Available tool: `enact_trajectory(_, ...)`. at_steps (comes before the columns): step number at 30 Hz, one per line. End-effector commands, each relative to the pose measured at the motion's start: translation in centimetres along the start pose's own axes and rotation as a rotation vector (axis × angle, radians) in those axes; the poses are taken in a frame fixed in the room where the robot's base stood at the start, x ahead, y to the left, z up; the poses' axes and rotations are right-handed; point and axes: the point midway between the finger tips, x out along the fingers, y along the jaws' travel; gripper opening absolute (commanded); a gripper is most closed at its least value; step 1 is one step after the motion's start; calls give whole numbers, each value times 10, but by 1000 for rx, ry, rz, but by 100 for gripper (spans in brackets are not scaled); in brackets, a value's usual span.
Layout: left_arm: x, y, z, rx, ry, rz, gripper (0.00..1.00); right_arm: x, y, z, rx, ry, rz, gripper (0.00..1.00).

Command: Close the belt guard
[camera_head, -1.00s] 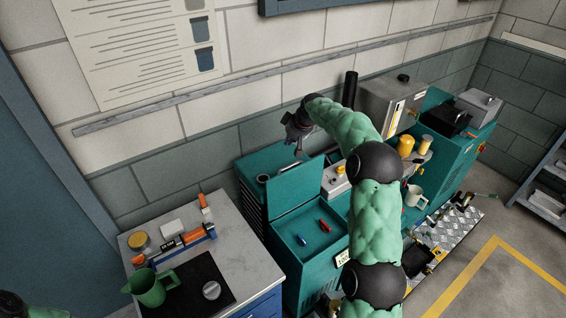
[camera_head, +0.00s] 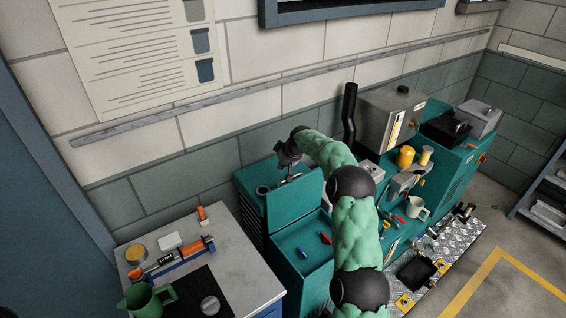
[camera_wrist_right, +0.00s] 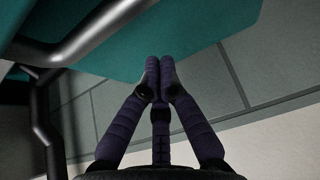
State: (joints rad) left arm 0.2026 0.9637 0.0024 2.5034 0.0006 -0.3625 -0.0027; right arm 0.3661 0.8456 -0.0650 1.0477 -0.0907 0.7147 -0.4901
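A teal panel (camera_head: 295,205), which seems to be the belt guard, stands raised on the teal machine, behind a shallow teal tray (camera_head: 303,268). My right gripper (camera_head: 288,166) is just above and behind the panel's top edge; the small gap or contact there cannot be told. In the right wrist view, its dark fingers (camera_wrist_right: 160,80) are drawn together at the tips with nothing seen between them. A teal surface (camera_wrist_right: 190,35) and a bent metal bar (camera_wrist_right: 85,45) lie beyond them. My left gripper is out of view.
A red and a blue tool (camera_head: 325,238) lie in the tray. A black pipe (camera_head: 349,115) rises behind my right arm. A grey tank (camera_head: 395,110) and yellow containers (camera_head: 406,156) stand to the right. A bench (camera_head: 245,262) holds a green jug (camera_head: 145,300).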

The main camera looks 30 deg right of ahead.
Motion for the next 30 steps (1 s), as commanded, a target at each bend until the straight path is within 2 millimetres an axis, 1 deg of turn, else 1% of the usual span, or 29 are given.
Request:
enact_trajectory(6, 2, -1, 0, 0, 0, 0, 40, -8, 1, 17, 2, 1, 1, 0)
enact_trajectory(12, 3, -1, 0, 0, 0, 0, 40, -12, 1, 28, 0, 1, 1, 0)
enact_trajectory(26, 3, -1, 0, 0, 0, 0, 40, -13, 0, 31, 0, 2, 1, 0)
enact_trajectory(30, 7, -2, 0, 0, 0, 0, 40, -12, 0, 31, 0, 8, 1, 0)
